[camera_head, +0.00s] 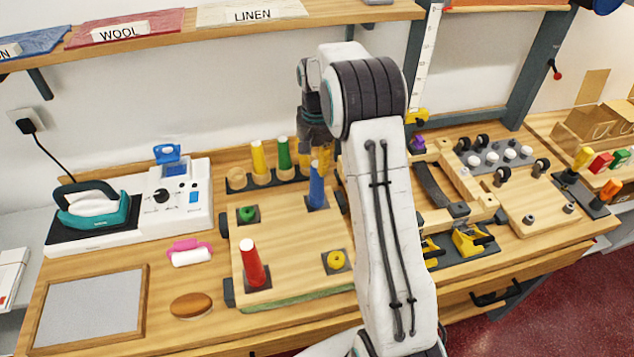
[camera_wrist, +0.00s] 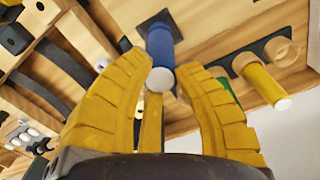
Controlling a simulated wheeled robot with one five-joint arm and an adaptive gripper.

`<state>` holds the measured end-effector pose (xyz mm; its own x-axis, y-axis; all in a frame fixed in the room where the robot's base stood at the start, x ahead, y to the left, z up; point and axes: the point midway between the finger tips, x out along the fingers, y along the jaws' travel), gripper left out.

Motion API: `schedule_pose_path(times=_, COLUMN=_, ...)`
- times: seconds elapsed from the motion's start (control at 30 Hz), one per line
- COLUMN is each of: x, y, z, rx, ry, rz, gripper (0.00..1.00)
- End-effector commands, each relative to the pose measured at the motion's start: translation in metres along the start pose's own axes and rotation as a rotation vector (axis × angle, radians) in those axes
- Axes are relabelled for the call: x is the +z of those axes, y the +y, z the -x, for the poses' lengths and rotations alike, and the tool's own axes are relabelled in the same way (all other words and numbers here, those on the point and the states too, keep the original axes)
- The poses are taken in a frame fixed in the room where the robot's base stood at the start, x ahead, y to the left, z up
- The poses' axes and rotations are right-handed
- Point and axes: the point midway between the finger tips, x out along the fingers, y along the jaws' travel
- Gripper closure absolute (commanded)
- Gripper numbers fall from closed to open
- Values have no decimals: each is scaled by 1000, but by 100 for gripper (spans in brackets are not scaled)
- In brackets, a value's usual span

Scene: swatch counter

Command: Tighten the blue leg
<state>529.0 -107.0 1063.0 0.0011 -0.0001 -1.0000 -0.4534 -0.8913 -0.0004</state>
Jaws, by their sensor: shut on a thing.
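The blue leg (camera_head: 317,187) stands upright in a dark square socket at the far right corner of a wooden board (camera_head: 290,237). My gripper (camera_head: 316,150) is above it, with its yellow fingers shut around the leg's upper end. In the wrist view the blue leg (camera_wrist: 160,45) lies between the fingertips, its pale end towards the camera. How deep the leg sits in its socket is hard to tell.
A red leg (camera_head: 252,264) stands at the board's near left corner. Green (camera_head: 247,214) and yellow (camera_head: 336,259) sockets hold no leg. Yellow (camera_head: 257,158) and green (camera_head: 284,153) legs stand in a rack behind. An iron (camera_head: 97,208) is at left.

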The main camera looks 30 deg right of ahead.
Motion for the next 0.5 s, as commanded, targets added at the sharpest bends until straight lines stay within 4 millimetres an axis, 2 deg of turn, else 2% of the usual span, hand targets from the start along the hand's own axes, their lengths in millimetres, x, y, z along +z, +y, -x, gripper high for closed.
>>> schedule_pose_path(times=0.5, x=0, y=0, z=-2, rx=1, ry=-2, rz=-609, gripper=100)
